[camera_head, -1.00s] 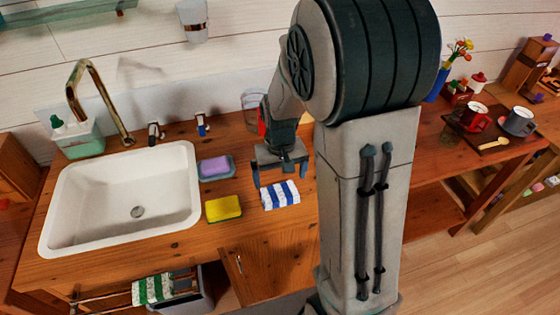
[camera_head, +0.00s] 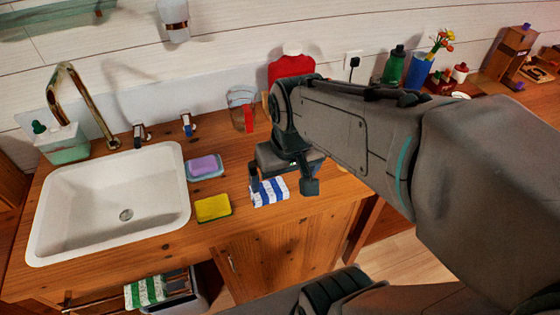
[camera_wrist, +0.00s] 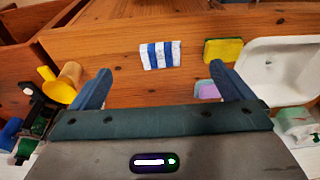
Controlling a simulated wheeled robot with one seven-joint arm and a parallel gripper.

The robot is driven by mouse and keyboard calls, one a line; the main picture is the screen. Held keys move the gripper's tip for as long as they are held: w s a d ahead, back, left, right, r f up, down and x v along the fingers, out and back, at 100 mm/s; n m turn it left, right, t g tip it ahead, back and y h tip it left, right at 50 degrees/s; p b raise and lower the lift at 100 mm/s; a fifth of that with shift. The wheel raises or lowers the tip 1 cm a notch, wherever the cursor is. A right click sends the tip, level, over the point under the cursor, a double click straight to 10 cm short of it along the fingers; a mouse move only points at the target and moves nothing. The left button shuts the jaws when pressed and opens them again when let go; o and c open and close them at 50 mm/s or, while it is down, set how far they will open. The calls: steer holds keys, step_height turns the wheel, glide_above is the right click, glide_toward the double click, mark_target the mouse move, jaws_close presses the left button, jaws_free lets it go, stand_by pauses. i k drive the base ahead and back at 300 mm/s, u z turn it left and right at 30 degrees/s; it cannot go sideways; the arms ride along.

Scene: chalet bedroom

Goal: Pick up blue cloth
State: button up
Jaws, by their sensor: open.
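The blue cloth is a folded cloth with blue and white stripes (camera_head: 269,191), lying flat on the wooden counter right of the yellow sponge. It also shows in the wrist view (camera_wrist: 160,55), above the middle of the picture and apart from both fingers. My gripper (camera_head: 282,184) is open and empty, above the counter at the cloth. In the head view its fingers partly cover the cloth. In the wrist view my gripper (camera_wrist: 165,88) has its two fingers spread wide, with bare wood between them.
A yellow sponge (camera_head: 213,208), a purple soap on a dish (camera_head: 204,166) and a white sink (camera_head: 60,210) are to the left. A glass cup (camera_head: 241,112) and a red bottle (camera_head: 291,66) stand behind. A green-striped towel (camera_head: 146,291) hangs below the counter.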

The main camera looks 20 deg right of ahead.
mark_target(275, 190)
steer(key=k, duration=0.5)
steer(key=z, duration=1.25)
steer(key=i, duration=0.75)
steer(key=u, duration=1.85)
